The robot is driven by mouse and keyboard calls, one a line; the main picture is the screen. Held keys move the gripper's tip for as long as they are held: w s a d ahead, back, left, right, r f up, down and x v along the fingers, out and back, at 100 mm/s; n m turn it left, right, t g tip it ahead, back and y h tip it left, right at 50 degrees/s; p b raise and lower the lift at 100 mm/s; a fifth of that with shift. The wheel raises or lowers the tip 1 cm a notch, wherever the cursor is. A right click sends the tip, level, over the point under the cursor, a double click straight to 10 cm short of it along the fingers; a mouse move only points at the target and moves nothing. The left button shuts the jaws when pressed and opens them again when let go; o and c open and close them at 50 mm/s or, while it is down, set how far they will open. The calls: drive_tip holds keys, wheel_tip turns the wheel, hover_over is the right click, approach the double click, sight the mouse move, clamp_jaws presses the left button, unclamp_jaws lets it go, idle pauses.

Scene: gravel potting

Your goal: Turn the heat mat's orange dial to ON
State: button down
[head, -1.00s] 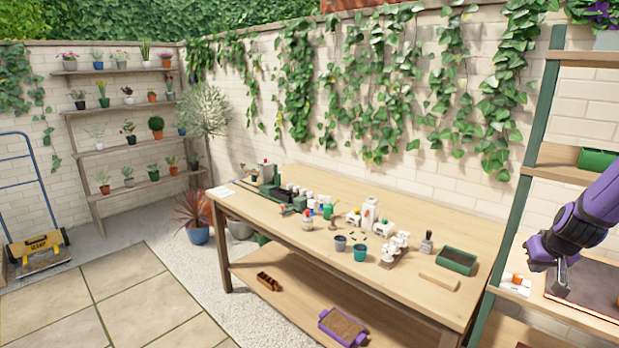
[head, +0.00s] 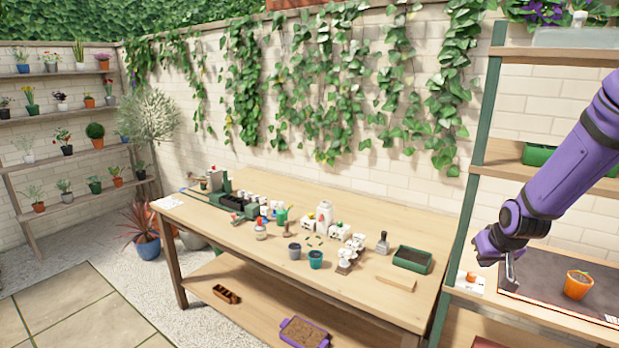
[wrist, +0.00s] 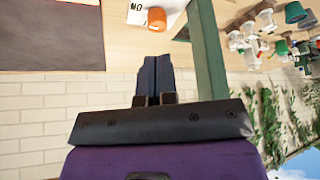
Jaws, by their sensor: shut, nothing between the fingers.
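The heat mat (head: 545,290) is a dark flat sheet on the shelf unit at the right. Its white control plate (head: 466,288) lies at the mat's left end and bears the orange dial (head: 471,275). In the wrist view the dial (wrist: 157,18) sits at the top centre, beside dark letters on the white plate (wrist: 142,15); the plate is cut off by the frame edge. My gripper (head: 513,284) is just right of the dial, over the mat's left end, apart from the dial. Its fingers (wrist: 154,62) are together and empty, pointing toward the dial.
An orange pot with a seedling (head: 578,284) stands on the mat, right of my gripper. A green shelf post (head: 462,200) rises left of the plate. The wooden bench (head: 200,225) at the left holds pots, a green tray (head: 412,259) and several small items.

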sight(476, 287)
drive_tip(key=shift+f, duration=3.35)
drive_tip(key=shift+d, duration=0.25)
drive_tip(key=shift+s, duration=0.25)
drive_tip(key=shift+s, duration=0.1)
drive_tip(key=shift+r, duration=3.05)
